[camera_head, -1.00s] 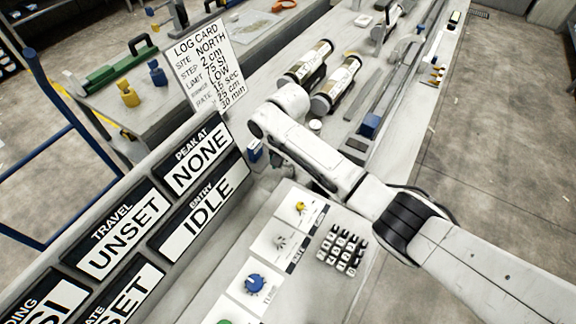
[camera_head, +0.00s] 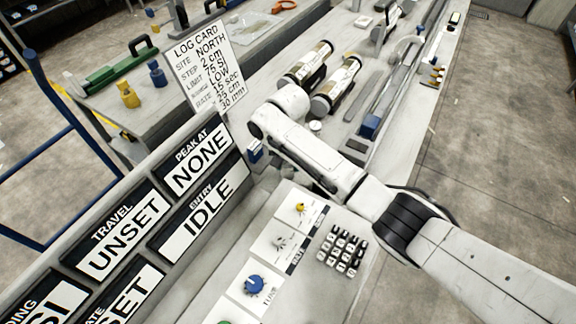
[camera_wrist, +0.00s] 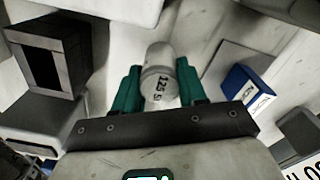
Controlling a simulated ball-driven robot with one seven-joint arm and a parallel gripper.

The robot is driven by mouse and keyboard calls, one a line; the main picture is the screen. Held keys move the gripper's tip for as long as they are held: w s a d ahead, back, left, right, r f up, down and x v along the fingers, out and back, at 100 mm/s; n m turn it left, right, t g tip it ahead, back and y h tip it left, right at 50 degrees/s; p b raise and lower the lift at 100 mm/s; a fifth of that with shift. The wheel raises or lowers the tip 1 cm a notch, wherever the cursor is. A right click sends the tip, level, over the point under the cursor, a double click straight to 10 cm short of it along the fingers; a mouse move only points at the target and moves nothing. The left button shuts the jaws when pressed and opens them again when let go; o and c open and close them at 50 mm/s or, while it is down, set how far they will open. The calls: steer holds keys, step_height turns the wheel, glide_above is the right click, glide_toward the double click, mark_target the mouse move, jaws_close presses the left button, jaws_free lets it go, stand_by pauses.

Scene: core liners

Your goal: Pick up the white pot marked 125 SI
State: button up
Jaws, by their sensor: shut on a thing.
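In the head view my arm hides the pot and the fingers.
A blue box with a white label (camera_wrist: 246,88) stands close right of the pot; it also shows in the head view (camera_head: 255,150). A dark open box (camera_wrist: 48,60) is at left. The display panel (camera_head: 150,215) and keypad (camera_head: 343,250) are near my arm.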

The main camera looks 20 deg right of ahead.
mark_target(290, 166)
steer(key=shift+r, duration=0.1)
steer(key=shift+r+p, duration=0.85)
steer(key=shift+p, duration=0.25)
steer(key=r+p, duration=0.1)
steer(key=p, duration=0.1)
steer(key=s+r+p, duration=0.1)
steer(key=r+p, duration=0.1)
steer(key=p, duration=0.1)
steer(key=shift+s+r, duration=0.2)
steer(key=shift+r, duration=0.05)
steer(key=shift+s+a+r+p, duration=0.1)
steer(key=shift+s+r+p, duration=0.15)
steer(key=shift+p, duration=0.3)
steer(key=s+a+r, duration=0.1)
steer(key=s+r, duration=0.6)
steer(key=s, duration=0.5)
